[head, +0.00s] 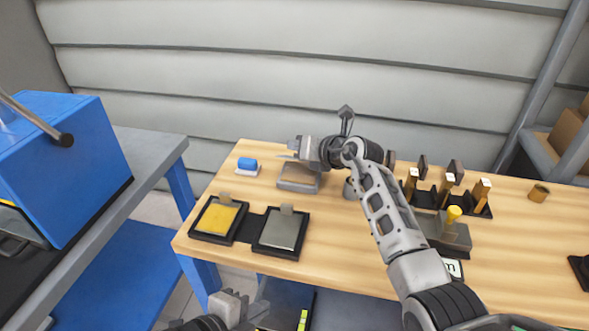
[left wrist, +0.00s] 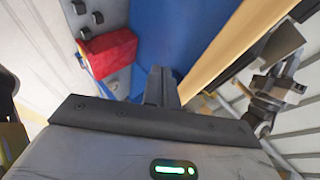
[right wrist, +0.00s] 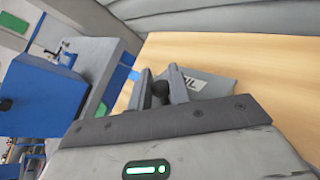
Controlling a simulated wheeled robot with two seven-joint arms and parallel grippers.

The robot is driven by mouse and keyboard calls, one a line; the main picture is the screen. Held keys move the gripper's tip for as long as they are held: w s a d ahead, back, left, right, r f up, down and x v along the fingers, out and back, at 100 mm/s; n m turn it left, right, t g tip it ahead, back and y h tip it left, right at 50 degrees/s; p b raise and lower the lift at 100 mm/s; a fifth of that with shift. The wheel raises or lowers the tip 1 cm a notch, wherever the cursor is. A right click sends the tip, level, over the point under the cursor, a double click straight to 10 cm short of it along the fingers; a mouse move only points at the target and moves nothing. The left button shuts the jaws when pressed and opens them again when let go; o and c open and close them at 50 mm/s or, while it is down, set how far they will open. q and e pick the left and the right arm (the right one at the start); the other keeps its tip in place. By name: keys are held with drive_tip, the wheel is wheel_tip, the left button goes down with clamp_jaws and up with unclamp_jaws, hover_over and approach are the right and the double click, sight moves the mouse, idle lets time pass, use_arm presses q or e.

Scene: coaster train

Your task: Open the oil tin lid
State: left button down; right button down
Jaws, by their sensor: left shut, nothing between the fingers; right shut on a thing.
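The grey oil tin (head: 298,178) sits near the back edge of the wooden table, left of my right forearm. In the right wrist view its grey top (right wrist: 212,84) shows part of a label ending in "IL". My right gripper (head: 291,150) reaches over the tin from the right. Its fingers (right wrist: 161,84) are shut on a dark round knob (right wrist: 160,93) at the lid. The head view does not show clearly whether the lid is raised. My left gripper (head: 234,300) is shut and empty, low in front of the table; its fingers (left wrist: 162,86) show in the left wrist view.
A blue-and-white block (head: 248,166) lies left of the tin. Black-framed yellow (head: 216,219) and grey (head: 281,231) plates lie in front. A black rack (head: 430,199) with upright pieces and a grey block with a yellow knob (head: 453,214) stand right of my right arm.

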drive_tip(key=shift+f, duration=0.1)
use_arm(q)
drive_tip(key=w+d+r+m, duration=0.2)
drive_tip(key=r+m, duration=0.2)
drive_tip(key=m, duration=0.6)
drive_tip(key=w+d+r+m, duration=0.2)
drive_tip(key=r+m, duration=0.3)
drive_tip(key=m, duration=0.5)
drive_tip(key=w+r+n+t+y, duration=0.1)
drive_tip(key=w+r, duration=0.1)
drive_tip(key=w, duration=0.2)
drive_tip(key=w+d+r+n+t+y, duration=0.1)
drive_tip(key=w+r+t, duration=0.1)
drive_tip(key=w, duration=0.2)
drive_tip(key=w+d+r+n+t+y, duration=0.1)
drive_tip(key=w+r+t, duration=0.1)
drive_tip(key=w, duration=0.2)
drive_tip(key=shift+w+r+n, duration=0.1)
drive_tip(key=shift+w+n, duration=0.2)
drive_tip(key=shift+w, duration=0.1)
drive_tip(key=shift+w+d+t, duration=0.15)
drive_tip(key=shift+w+t, duration=0.15)
drive_tip(key=shift+w, duration=0.05)
drive_tip(key=x, duration=0.9)
drive_tip(key=shift+f, duration=0.2)
